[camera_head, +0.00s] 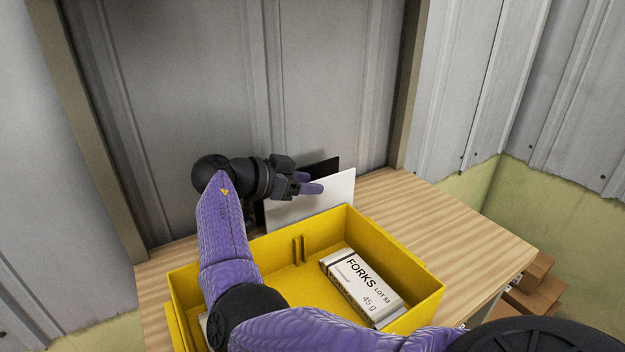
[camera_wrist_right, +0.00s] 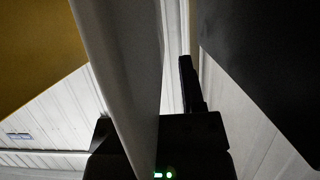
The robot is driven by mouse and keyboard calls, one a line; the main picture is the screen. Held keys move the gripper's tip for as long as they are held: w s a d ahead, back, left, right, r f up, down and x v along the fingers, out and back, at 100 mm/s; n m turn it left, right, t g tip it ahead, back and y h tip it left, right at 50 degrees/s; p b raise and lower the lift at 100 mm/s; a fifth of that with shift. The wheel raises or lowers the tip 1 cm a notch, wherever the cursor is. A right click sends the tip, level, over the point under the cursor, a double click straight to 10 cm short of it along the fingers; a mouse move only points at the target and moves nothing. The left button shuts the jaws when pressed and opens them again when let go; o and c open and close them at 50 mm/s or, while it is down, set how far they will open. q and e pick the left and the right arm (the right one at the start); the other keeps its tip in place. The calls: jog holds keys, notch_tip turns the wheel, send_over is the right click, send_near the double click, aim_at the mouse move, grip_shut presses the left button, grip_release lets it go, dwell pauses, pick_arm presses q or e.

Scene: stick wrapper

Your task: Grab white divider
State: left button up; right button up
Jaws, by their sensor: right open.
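The white divider (camera_head: 318,196) is a thin flat panel standing upright on the table behind the yellow box, with a black divider (camera_head: 325,167) just behind it. My right gripper (camera_head: 306,183) is open at the upper left part of the white divider. One finger lies in front of its face and the other shows near its top edge. In the right wrist view the pale divider (camera_wrist_right: 122,60) runs edge-on across the jaws and hides part of them, and a dark panel (camera_wrist_right: 265,60) stands at the right. Contact cannot be told. My left gripper is not in view.
A yellow box (camera_head: 410,262) holds a white pack marked FORKS (camera_head: 362,285), and stands in front of the dividers. The wooden table (camera_head: 440,225) is clear to the right. A corrugated wall (camera_head: 300,80) rises close behind. Brown cartons (camera_head: 530,290) sit lower at the right.

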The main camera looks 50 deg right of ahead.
grip_shut()
dwell(1.4)
